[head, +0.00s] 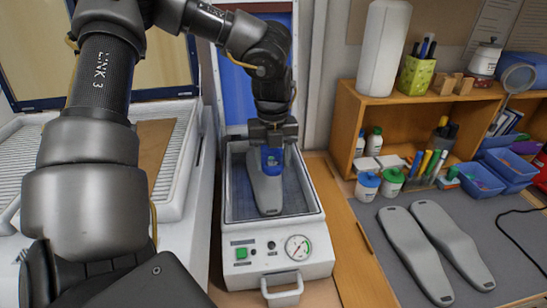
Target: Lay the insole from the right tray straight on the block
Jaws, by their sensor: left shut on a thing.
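My left gripper (272,138) reaches down over the back of the white forming machine's open well. It is shut at the upper end of a grey insole-shaped piece (267,193), which I take to be the insole. A blue patch (272,160) shows right at the fingertips; I cannot tell whether it belongs to the gripper or the piece. The grey piece points toward the front of the well, nearly straight. I cannot make out a separate block under it, nor whether the piece touches anything below. The right gripper is not in view.
The white machine (278,248) has a gauge, a green button and a front handle. Two grey insoles (420,255) lie on the grey mat at right. A wooden shelf (345,128) with bottles, pens and blue bins (482,180) stands behind them. A louvred white unit is at left.

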